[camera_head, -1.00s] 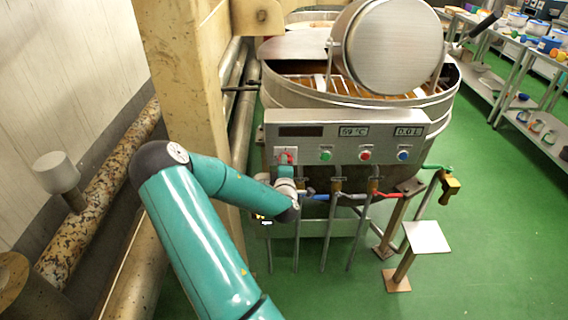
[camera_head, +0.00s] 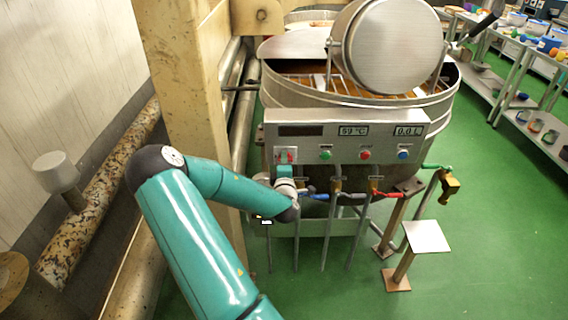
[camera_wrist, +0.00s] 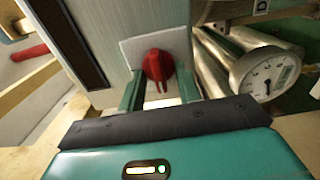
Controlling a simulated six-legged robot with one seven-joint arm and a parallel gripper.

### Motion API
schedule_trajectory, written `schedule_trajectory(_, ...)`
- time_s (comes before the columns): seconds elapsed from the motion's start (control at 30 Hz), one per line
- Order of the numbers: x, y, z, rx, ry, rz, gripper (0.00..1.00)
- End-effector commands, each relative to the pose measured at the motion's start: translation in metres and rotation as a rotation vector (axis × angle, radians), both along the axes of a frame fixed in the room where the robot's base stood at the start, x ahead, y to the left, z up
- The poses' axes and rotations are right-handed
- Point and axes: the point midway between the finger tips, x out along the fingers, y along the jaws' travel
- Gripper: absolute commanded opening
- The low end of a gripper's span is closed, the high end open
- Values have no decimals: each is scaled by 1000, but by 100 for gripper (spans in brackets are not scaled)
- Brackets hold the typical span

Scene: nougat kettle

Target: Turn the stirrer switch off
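The stirrer switch looks to be the red rotary knob (camera_wrist: 157,64) on a light square plate in the wrist view. Its pointer end is toward the bottom of that picture. My gripper (camera_wrist: 159,84) is open, with one finger on each side of the knob. I cannot tell whether either finger touches it. In the head view, my gripper (camera_head: 285,170) is at the left end of the kettle's grey control panel (camera_head: 345,130). It hides most of the knob there, and only small bits of red show.
Green (camera_head: 326,155), red (camera_head: 365,155) and blue (camera_head: 403,155) buttons sit along the panel to the right. Valves with blue and red handles (camera_head: 388,194) hang below. A round gauge (camera_wrist: 266,73) is right of the knob in the wrist view. A beige column (camera_head: 185,90) stands at left.

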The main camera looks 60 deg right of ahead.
Motion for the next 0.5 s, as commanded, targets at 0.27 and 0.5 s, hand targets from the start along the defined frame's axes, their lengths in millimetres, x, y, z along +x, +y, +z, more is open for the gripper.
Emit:
schedule_trajectory(0.27, -4, 9, 0, 0, -1, 1, 34)
schedule_trajectory(0.5, -24, 50, 0, 2, 1, 1, 34)
